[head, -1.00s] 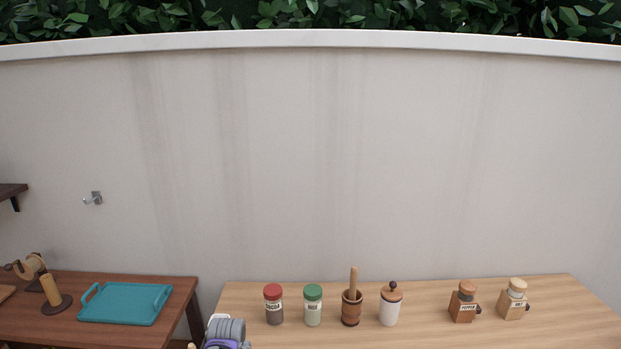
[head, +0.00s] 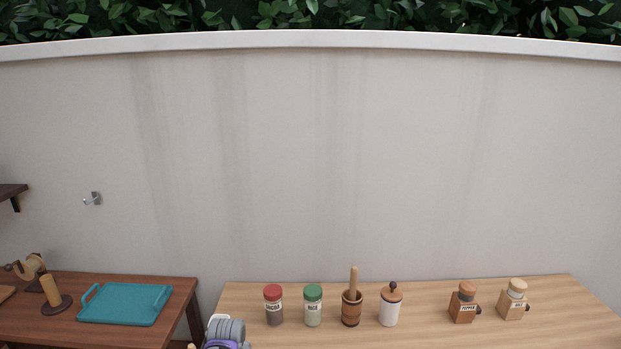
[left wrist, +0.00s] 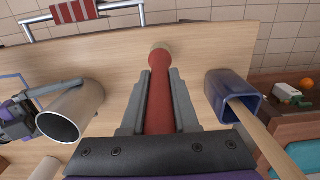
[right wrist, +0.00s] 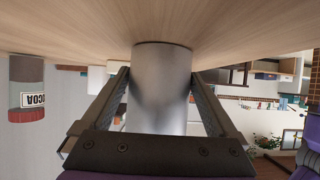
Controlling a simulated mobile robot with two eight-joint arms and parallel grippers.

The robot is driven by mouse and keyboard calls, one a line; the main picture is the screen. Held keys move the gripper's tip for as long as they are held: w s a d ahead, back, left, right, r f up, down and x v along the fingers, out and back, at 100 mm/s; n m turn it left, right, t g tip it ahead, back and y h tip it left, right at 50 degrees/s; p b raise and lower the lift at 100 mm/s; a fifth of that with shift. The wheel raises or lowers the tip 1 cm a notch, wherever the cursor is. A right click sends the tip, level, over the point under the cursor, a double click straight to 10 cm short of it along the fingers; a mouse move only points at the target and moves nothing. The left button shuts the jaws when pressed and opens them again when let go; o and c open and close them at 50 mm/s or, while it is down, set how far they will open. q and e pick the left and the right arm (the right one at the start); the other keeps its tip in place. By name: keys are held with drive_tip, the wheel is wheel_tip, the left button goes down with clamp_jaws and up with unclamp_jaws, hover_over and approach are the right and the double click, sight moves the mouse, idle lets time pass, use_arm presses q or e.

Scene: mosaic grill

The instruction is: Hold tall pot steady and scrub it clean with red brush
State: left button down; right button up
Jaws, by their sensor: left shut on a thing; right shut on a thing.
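The tall pot is a plain grey metal cylinder (right wrist: 160,105). My right gripper (right wrist: 160,78) is shut around it, one finger on each side, in the right wrist view. In the left wrist view the pot (left wrist: 72,108) is at left, its dark open mouth facing the camera, with my right gripper at its left side. The red brush (left wrist: 160,108) is in my left gripper (left wrist: 159,78), its red handle between the fingers and a tan round end beyond them. The brush is apart from the pot, to its right. Neither pot nor brush shows in the head view.
A blue holder (left wrist: 232,95) with a wooden handle in it stands right of the brush. A metal rack with a red striped cloth (left wrist: 75,12) is at the edge. In the head view, jars, a mortar (head: 351,308) and mills line the counter (head: 420,305); a teal tray (head: 125,304) lies left.

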idle(0.3)
use_arm(q)
drive_tip(key=d+r+n, duration=0.6)
drive_tip(key=d+r, duration=0.5)
drive_tip(key=r, duration=0.1)
drive_tip(key=w+d+r, duration=0.3)
drive_tip(key=w+d, duration=0.3)
drive_tip(key=w, duration=0.1)
drive_tip(key=shift+d+r, duration=0.2)
drive_tip(key=shift+d, duration=0.1)
drive_tip(key=shift+w+f, duration=0.1)
wheel_tip(320, 180, down, 14)
drive_tip(key=shift+f, duration=0.15)
idle(0.6)
drive_tip(key=shift+f, duration=0.5)
idle(0.5)
